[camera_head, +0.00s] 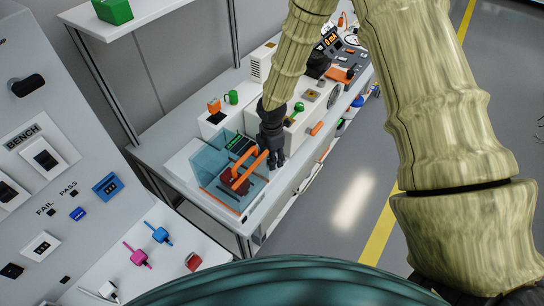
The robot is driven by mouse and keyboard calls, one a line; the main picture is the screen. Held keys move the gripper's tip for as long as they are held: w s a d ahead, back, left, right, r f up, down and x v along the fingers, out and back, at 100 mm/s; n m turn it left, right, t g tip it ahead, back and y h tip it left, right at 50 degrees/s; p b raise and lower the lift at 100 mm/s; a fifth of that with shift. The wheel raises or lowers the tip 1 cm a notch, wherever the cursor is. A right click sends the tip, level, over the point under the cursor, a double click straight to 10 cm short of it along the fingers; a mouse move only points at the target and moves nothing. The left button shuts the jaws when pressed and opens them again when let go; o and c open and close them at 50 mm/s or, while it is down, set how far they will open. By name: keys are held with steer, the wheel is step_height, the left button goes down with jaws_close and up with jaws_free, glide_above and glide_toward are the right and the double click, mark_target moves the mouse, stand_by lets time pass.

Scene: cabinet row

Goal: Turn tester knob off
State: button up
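My gripper (278,160) is dark and points down over the bench, just right of the upper end of an orange handle. I cannot tell whether it touches the handle, and its finger gap is too small to judge. The orange handle (243,165) belongs to a fixture with bluish clear walls (206,166), a small green display (234,141) and dark red parts inside. No knob is labelled as the tester's. A black round knob (28,85) sticks out of the grey panel at left. A green knob-like part (298,108) sits on a white box behind my gripper.
The grey panel (85,150) carries switches and BENCH, PASS and FAIL labels. Grey floor (345,200) is clear at right.

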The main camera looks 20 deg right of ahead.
step_height(320, 180, up, 12)
steer(key=shift+f, duration=0.15)
stand_by(0.4)
stand_by(0.4)
